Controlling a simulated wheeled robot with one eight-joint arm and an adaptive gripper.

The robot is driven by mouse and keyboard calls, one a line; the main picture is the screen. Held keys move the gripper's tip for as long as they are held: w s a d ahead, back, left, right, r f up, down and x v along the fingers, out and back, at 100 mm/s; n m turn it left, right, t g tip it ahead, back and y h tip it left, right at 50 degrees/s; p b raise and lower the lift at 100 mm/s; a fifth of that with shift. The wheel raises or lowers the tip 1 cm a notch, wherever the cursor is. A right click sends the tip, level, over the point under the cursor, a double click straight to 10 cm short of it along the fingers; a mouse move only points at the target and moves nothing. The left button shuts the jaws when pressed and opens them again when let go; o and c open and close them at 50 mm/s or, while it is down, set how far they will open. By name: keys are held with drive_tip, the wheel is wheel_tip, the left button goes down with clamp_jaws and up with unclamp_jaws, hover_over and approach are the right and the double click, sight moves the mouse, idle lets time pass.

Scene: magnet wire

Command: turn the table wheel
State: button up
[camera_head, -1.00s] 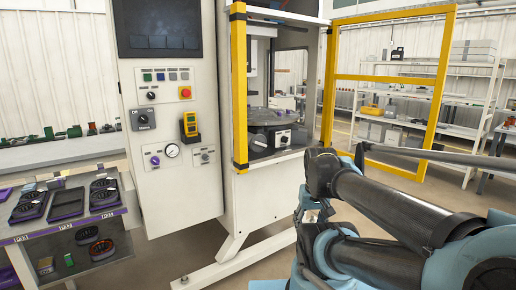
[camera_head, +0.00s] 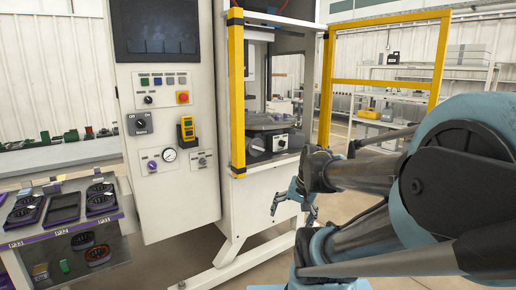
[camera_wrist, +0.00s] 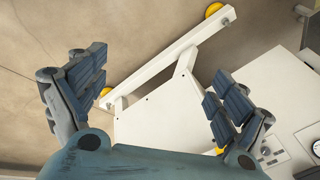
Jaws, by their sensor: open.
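The round grey table (camera_head: 262,122) sits inside the machine's open bay. Below its front edge, a dark round knob or wheel (camera_head: 258,143) is on a small white-and-black box (camera_head: 281,142); I cannot tell for sure which part is the table wheel. My gripper (camera_head: 292,212) is below and slightly right of that box, in front of the machine's lower body. It is open and empty. In the wrist view my gripper (camera_wrist: 160,68) has its two blue padded fingers wide apart, with the machine's white base frame (camera_wrist: 168,62) and floor beyond. The wheel is not clearly seen there.
A yellow post (camera_head: 237,95) bounds the bay's left side. The yellow-framed door (camera_head: 384,83) stands open at the right. A control panel (camera_head: 166,130) is left of the bay. A parts rack (camera_head: 62,215) stands at far left. Floor is clear before the machine.

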drive_tip(key=w+a+r+m+t+y, duration=0.25)
drive_tip(key=w+a+m+y, duration=0.2)
drive_tip(key=w+m, duration=0.4)
drive_tip(key=m+t+y, duration=0.3)
drive_tip(key=m+t, duration=0.6)
drive_tip(key=m, duration=1.3)
approach(259, 148)
drive_tip(key=shift+m, duration=0.25)
drive_tip(key=x, duration=1.1)
drive_tip(key=shift+d+t, duration=0.1)
drive_tip(key=shift+t, duration=0.15)
drive_tip(key=c, duration=0.8)
